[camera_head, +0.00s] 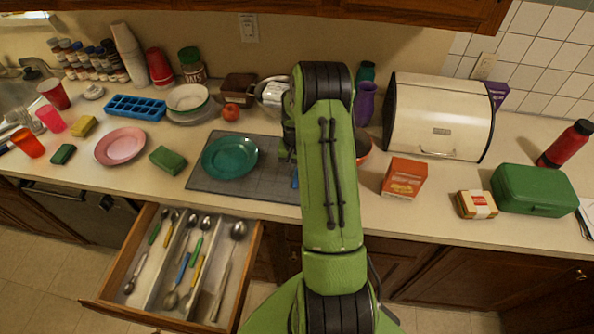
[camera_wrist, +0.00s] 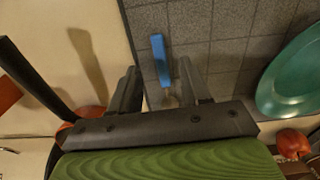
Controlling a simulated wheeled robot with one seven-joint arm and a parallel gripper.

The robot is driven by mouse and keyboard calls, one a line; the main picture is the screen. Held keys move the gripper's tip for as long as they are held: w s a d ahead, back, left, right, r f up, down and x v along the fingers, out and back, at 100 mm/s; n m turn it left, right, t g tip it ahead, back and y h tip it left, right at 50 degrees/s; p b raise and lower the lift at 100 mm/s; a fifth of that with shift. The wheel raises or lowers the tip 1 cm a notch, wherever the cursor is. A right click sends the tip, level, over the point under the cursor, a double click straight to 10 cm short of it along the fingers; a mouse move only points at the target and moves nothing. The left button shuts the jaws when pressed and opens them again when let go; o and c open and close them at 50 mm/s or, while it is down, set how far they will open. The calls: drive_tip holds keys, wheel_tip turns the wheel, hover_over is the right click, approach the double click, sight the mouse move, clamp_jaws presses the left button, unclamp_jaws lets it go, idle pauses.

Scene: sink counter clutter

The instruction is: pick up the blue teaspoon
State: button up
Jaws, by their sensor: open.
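In the wrist view a blue handle (camera_wrist: 160,55), apparently the teaspoon's, lies on the grey mat (camera_wrist: 225,55). A paler part continues toward my gripper, too blurred to make out. My gripper (camera_wrist: 158,64) is open above the mat, its fingers on either side of the handle in the picture, holding nothing. In the head view a small blue piece (camera_head: 295,181) shows beside my arm on the mat; my arm hides the gripper and the rest. Another blue-handled spoon (camera_head: 183,268) lies in the open drawer (camera_head: 247,290).
A teal plate (camera_head: 230,157) lies on the mat, left of my arm. An orange-red box (camera_head: 403,178) stands to the right, with a bread box (camera_head: 438,115) behind. A red bowl (camera_head: 363,150) is partly hidden by my arm. The drawer juts out below the counter.

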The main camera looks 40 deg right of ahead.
sight(296, 178)
drive_tip(key=f, duration=0.2)
drive_tip(key=shift+w+d+f, duration=0.1)
drive_tip(key=shift+w+f, duration=0.1)
drive_tip(key=shift+f, duration=0.2)
drive_tip(key=shift+s+r, duration=0.1)
drive_tip(key=c, duration=0.4)
clamp_jaws()
wheel_tip(296, 178, up, 10)
